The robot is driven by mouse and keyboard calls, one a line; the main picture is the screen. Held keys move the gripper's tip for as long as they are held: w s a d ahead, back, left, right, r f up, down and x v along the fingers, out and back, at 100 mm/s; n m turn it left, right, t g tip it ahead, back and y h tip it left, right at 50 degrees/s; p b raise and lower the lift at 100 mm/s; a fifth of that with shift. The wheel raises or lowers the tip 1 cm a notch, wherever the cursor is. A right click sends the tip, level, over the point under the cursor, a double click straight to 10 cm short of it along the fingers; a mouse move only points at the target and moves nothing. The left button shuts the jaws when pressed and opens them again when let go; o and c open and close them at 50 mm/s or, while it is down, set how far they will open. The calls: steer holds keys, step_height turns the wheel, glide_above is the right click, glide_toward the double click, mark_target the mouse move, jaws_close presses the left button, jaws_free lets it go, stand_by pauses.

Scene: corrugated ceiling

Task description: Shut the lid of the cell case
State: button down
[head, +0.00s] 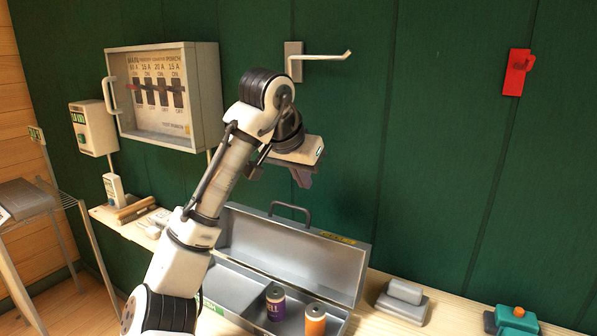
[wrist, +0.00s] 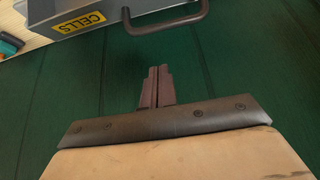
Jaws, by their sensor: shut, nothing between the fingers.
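The cell case (head: 236,286) is a grey metal box on the bench, with its lid (head: 290,248) standing open and leaning back toward the green wall. A dark handle (head: 290,209) is on the lid's top edge, and a yellow label sits near its right corner. A purple cell (head: 276,303) and an orange cell (head: 315,319) stand inside. In the wrist view the lid (wrist: 110,12) shows at the top, with its "CELLS" label and the handle (wrist: 165,22). My gripper (head: 303,180) is shut and empty, above the lid and near the wall; its fingers (wrist: 157,75) also show in the wrist view.
A grey block-shaped item (head: 403,300) and a teal device (head: 514,320) sit on the bench right of the case. A breaker panel (head: 165,95), a wall hook (head: 320,56) and a red holder (head: 516,73) are on the wall. A wire rack (head: 80,204) stands left.

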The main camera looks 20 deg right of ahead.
steer(key=shift+s+a+f+p, duration=0.15)
steer(key=shift+a+f+p, duration=0.05)
steer(key=shift+f, duration=0.9)
steer(key=shift+s+a+f+p, duration=0.15)
steer(key=shift+f, duration=0.9)
steer(key=shift+a, duration=0.1)
